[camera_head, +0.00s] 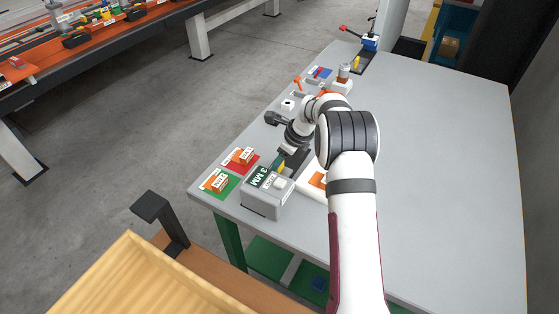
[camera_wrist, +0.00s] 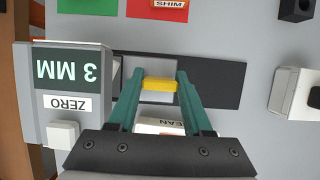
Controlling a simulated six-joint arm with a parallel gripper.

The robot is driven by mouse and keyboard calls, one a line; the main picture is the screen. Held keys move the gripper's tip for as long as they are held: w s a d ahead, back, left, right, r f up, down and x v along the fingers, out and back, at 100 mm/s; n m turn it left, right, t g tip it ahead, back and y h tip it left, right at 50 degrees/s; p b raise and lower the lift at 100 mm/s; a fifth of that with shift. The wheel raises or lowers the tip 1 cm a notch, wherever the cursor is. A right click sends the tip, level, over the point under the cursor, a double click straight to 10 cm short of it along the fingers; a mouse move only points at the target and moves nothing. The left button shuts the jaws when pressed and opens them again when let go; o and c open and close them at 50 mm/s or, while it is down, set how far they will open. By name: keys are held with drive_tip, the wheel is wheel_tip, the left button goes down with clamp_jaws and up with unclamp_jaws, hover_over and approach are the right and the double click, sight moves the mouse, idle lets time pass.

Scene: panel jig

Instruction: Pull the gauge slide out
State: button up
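The gauge is a grey box with a dark green "3 MM" display (camera_wrist: 68,70) and a "ZERO" label; it also shows in the head view (camera_head: 266,198) at the table's near left. A yellow grip piece (camera_wrist: 159,84), apparently the gauge slide's handle, lies over a dark plate (camera_wrist: 222,82) just right of the box. My gripper (camera_wrist: 160,80) has teal fingers, one at each end of the yellow piece. They appear closed against it, with no gap visible. In the head view my arm comes down over this spot and hides part of the slide.
A green card (camera_head: 219,184) and a red card (camera_head: 242,160) with orange labelled blocks lie left of the gauge. A white tray (camera_head: 311,186) lies to its right, partly behind my arm. Small fixtures line the far left edge. The table's right side (camera_head: 450,170) is clear.

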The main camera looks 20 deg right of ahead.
clamp_jaws()
idle(1.0)
